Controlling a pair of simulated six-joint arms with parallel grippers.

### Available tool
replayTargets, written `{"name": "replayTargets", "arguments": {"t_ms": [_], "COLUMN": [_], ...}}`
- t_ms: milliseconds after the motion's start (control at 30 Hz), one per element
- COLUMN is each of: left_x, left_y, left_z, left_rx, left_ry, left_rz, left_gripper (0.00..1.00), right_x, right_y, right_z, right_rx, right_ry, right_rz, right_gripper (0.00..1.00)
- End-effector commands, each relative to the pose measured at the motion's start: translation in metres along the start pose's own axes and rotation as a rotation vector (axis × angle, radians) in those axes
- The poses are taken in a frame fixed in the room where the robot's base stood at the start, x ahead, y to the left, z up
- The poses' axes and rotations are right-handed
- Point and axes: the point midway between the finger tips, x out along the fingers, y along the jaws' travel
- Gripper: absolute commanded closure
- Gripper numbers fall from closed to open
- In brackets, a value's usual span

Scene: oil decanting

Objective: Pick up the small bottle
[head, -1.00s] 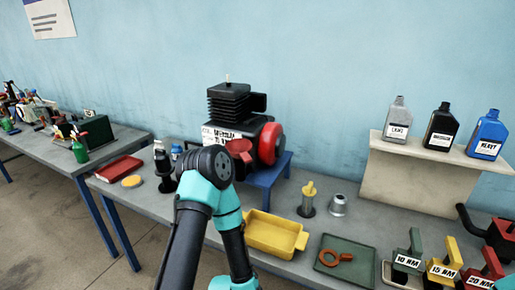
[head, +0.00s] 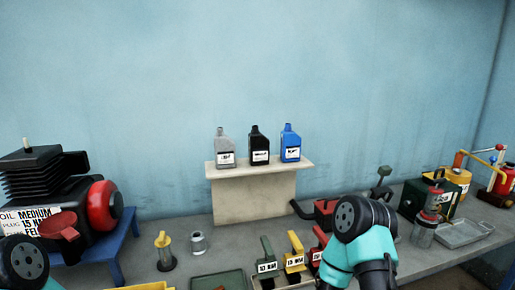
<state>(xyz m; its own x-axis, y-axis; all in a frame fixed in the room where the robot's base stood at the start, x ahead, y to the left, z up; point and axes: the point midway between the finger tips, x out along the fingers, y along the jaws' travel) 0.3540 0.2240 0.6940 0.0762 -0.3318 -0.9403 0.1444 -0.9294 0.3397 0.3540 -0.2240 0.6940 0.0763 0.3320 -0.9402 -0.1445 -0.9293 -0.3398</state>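A grey bottle (head: 225,149), a black bottle (head: 260,146) and a blue bottle (head: 290,144) stand upright in a row on a raised shelf (head: 238,170) in the head view. Each has a white label too small to read now. They look alike in size. A clear container with a red top (head: 424,229) stands at the right. I cannot tell which of these is the small bottle. Parts of my two arms show at the lower left and lower right. Neither gripper is in the picture, and nothing touches the three bottles.
An engine (head: 62,195) with a red funnel-like part (head: 57,226) stands at left. A yellow-capped part (head: 163,250), a metal cup (head: 198,243) and labelled green, yellow and red tools (head: 294,258) line the bench. A metal tray (head: 465,233) and yellow can (head: 455,181) are at right.

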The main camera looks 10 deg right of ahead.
Motion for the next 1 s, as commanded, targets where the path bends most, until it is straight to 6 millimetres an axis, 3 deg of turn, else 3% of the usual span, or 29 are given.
{"name": "replayTargets", "arguments": {"t_ms": [133,700,1000], "left_x": [0.0,0.0,0.0], "left_y": [0.0,0.0,0.0], "left_z": [0.0,0.0,0.0], "left_rx": [0.0,0.0,0.0], "left_ry": [0.0,0.0,0.0], "left_rz": [0.0,0.0,0.0], "left_gripper": [0.39,0.39,0.39], "right_x": [0.0,0.0,-0.0026], "right_y": [0.0,0.0,-0.0001], "right_z": [0.0,0.0,-0.0029], "right_rx": [0.0,0.0,0.002], "right_ry": [0.0,0.0,0.005], "right_rz": [0.0,0.0,0.0], "right_gripper": [0.56,0.01,0.0]}}
